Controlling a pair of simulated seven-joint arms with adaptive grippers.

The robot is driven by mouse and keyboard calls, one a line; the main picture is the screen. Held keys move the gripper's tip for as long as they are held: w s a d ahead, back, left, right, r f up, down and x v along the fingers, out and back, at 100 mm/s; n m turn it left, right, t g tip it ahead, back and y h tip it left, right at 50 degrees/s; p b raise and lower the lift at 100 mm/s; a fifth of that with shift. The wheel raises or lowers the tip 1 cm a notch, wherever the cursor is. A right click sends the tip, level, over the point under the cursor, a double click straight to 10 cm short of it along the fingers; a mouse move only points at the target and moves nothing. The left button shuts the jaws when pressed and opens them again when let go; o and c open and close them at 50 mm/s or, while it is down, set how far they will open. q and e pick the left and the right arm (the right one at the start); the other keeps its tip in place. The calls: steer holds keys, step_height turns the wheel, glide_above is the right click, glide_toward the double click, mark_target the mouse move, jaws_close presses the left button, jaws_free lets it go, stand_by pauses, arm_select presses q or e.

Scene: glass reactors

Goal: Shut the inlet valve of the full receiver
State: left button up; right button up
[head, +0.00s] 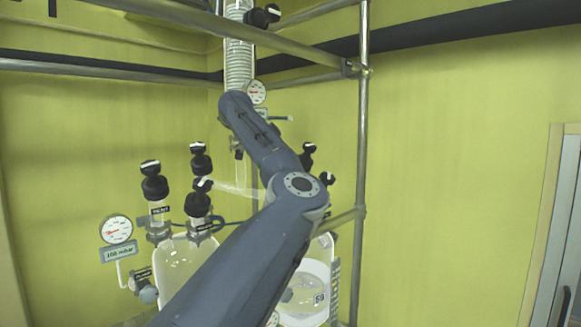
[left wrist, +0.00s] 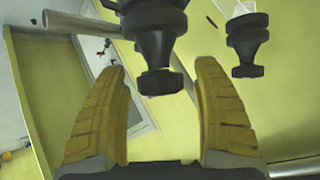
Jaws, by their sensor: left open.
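My left gripper (left wrist: 160,98) is open in the left wrist view, its two yellow fingers apart. A black valve knob (left wrist: 160,82) hangs between the fingers, with gaps on both sides. A second black knob (left wrist: 247,45) is beyond the right finger. In the head view a left glass receiver (head: 178,262) and a right one (head: 318,275) stand low in the frame, both partly hidden by an arm of mine. Black-capped valves (head: 153,185) top the left vessel; others (head: 308,155) stand above the right one. I cannot tell which receiver is full. My right gripper is out of view.
A metal pipe frame (head: 363,130) stands around the glassware. A coiled glass condenser (head: 238,62) is above. A round gauge (head: 117,229) and a display (head: 120,251) are at left. The yellow wall on the right is clear up to a door frame (head: 545,220).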

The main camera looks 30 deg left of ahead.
arm_select(q)
steer(key=v, duration=1.1)
steer(key=shift+s+r, duration=0.2)
steer(key=shift+s, duration=0.05)
